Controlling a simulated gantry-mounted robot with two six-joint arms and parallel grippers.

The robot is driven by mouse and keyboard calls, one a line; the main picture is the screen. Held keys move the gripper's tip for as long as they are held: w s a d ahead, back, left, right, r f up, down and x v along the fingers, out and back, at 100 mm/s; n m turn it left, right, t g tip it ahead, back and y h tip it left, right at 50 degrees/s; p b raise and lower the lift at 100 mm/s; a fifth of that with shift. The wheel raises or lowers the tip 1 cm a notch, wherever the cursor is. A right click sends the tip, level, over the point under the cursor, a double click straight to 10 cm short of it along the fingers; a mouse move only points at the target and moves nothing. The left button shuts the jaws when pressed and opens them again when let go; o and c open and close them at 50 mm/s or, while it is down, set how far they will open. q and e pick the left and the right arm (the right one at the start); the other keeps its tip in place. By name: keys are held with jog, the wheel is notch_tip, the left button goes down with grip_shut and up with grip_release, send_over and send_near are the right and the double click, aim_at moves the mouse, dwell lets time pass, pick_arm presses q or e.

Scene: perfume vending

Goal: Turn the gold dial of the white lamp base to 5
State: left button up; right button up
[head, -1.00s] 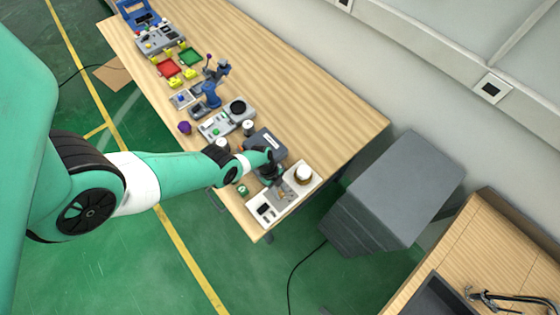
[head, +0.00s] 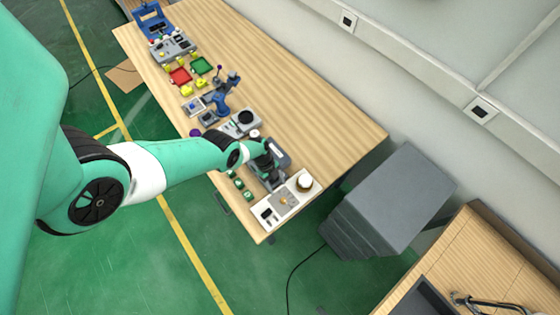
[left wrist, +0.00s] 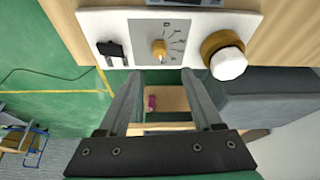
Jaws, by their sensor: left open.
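The white lamp base (head: 268,216) sits at the near right end of the wooden table in the head view. In the left wrist view the white lamp base (left wrist: 88,19) spans the top. Its gold dial (left wrist: 159,50) sits on a grey plate with printed marks, between a black switch (left wrist: 112,50) and a gold-and-white round lamp (left wrist: 225,58). I cannot read the dial's setting. My left gripper (left wrist: 162,73) is open and empty, its fingers pointing at the base around the dial's line, apparently short of it. In the head view the left gripper (head: 274,183) is beside the base. My right gripper is out of view.
A dark grey box-like device (head: 279,153) stands right beside the lamp base. Several green pieces (head: 239,184) lie near the table's front edge. The table's back part is clear.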

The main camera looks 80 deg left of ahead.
pick_arm(q)
jog(key=shift+p+v, duration=0.3)
jog(key=shift+v, duration=0.55)
jog(key=shift+f, duration=0.1)
